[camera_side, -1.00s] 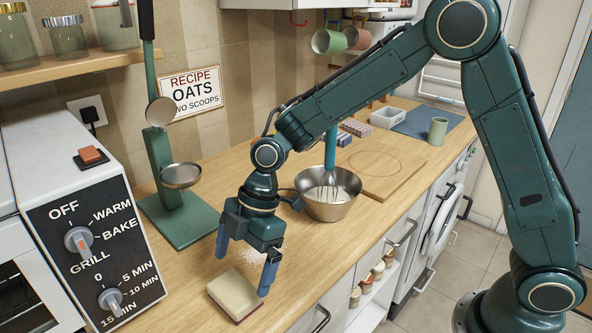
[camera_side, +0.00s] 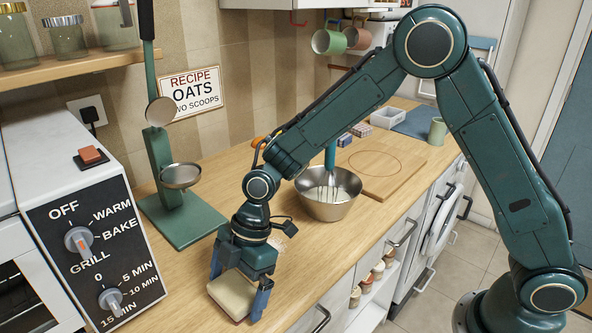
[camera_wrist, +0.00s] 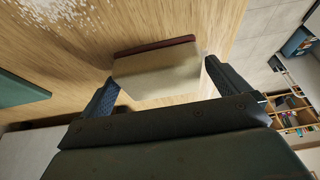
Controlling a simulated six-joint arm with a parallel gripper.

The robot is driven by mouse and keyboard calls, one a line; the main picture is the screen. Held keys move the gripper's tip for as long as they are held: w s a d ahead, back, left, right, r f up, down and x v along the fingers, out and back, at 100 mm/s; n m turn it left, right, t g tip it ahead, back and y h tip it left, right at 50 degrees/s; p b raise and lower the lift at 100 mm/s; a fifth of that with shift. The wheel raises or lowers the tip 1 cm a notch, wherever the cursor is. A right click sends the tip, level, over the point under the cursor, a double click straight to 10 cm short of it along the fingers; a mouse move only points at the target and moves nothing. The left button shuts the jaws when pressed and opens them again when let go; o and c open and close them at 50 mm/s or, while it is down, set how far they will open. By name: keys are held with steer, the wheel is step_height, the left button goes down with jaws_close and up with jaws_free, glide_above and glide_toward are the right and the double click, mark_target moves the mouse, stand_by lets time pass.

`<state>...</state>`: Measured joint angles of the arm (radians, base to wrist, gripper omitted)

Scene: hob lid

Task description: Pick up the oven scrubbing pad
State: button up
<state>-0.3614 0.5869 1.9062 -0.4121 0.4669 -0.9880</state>
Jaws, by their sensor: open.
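The oven scrubbing pad (camera_side: 232,295) is a cream block with a dark red layer underneath. It lies on the wooden counter near the front edge, right of the oven. My gripper (camera_side: 238,285) is low over the pad and open, with one finger at each side of it. In the wrist view the pad (camera_wrist: 158,78) sits between the two fingers of my gripper (camera_wrist: 160,88). I cannot tell whether the fingers touch it. The pad's back part is hidden by the gripper in the side view.
The white oven (camera_side: 65,155) with its knobs stands at the left. A green scale stand (camera_side: 182,222) is behind my gripper. A metal bowl with a whisk (camera_side: 328,205) and a wooden board (camera_side: 385,172) are to the right. Spilled white grains (camera_wrist: 60,12) lie on the counter.

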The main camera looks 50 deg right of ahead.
mark_target(236, 287)
steer(key=shift+c, duration=0.2)
steer(key=c, duration=0.8)
steer(key=shift+c, duration=0.2)
steer(key=shift+r, duration=0.15)
step_height(236, 287, up, 20)
steer(key=o, duration=0.3)
steer(key=shift+c, duration=1.2)
